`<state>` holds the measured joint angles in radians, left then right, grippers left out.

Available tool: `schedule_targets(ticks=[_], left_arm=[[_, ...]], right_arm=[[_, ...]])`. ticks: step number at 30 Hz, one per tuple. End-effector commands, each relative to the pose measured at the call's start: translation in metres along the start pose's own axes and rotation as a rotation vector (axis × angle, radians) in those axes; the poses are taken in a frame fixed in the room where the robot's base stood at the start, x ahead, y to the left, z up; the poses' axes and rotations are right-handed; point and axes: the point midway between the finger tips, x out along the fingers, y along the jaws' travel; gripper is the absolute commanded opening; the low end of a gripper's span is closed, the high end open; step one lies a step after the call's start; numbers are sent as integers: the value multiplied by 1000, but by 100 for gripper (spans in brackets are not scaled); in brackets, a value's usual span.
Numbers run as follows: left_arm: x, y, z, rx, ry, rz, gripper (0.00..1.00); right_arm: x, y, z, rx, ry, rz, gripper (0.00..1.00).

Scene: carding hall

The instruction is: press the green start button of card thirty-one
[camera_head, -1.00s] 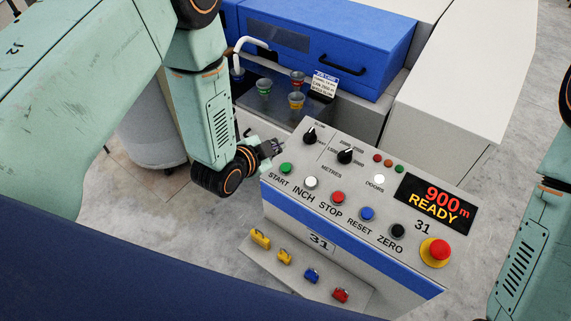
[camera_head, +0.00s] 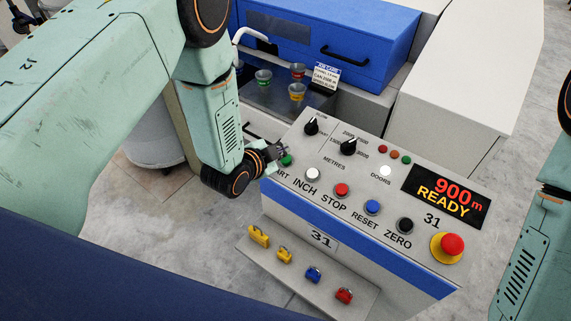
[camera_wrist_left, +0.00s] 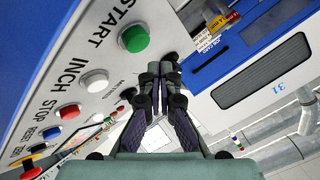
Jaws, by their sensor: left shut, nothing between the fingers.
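The control panel of card thirty-one (camera_head: 330,205) has a row of round buttons. The green START button (camera_head: 287,161) is at its left end, partly covered by my left gripper (camera_head: 280,150), which is shut and empty. In the left wrist view the green button (camera_wrist_left: 135,38) shows whole beside the START label, up and left of the shut fingertips (camera_wrist_left: 163,70). I cannot tell whether fingers and button touch. The panel display (camera_head: 446,197) reads 900 m and READY. My right arm shows at the right edge; its gripper is out of view.
The white INCH (camera_head: 313,174) and red STOP (camera_head: 341,190) buttons sit close to the right of START. A red emergency knob (camera_head: 452,244) stands at the right end. Two black selector knobs (camera_head: 348,147) rise behind. Coloured padlocks (camera_head: 314,274) lie below the front.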

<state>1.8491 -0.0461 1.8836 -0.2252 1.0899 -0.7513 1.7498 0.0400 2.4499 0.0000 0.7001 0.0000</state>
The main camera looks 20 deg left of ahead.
Motion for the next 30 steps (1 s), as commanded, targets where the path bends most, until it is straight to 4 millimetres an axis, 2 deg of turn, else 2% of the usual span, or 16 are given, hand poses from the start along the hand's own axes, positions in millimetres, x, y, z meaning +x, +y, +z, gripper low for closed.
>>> schedule_targets(ticks=[1,6,30], left_arm=[[6,5,5,0,0,0,0],[11,8,8,0,0,0,0],[10,7,7,0,0,0,0]], right_arm=[[8,0,0,0,0,0,0],[14,0,0,0,0,0,0],[13,0,0,0,0,0,0]])
